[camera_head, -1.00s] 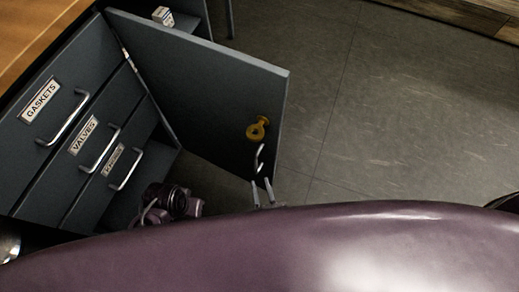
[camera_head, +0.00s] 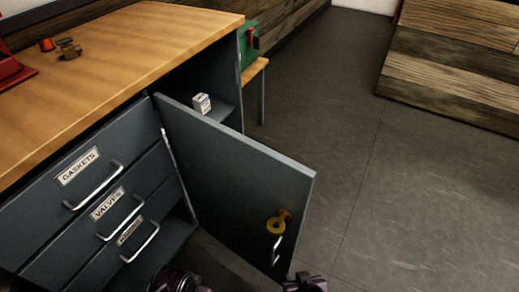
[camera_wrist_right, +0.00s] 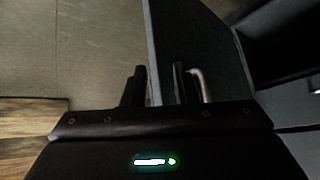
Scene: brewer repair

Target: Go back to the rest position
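My right gripper (camera_head: 304,284) shows as a dark shape at the bottom edge of the head view, just below the open cabinet door (camera_head: 238,165). In the right wrist view its two dark fingers (camera_wrist_right: 157,78) stand apart with nothing gripped between them. The door (camera_wrist_right: 195,40) lies beyond the fingers, and its edge runs down to the gap. The metal door handle (camera_wrist_right: 198,84) is just right of the right finger; I cannot tell whether they touch. A dark arm part of mine shows at the lower left of the head view.
The cabinet has labelled drawers, gaskets (camera_head: 93,186) and valves (camera_head: 121,218) among them, all shut. A yellow round fitting (camera_head: 278,221) is on the door. A small white box (camera_head: 201,103) stands inside the cabinet. The floor (camera_head: 400,220) at right is clear, with wooden steps (camera_head: 460,75) behind.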

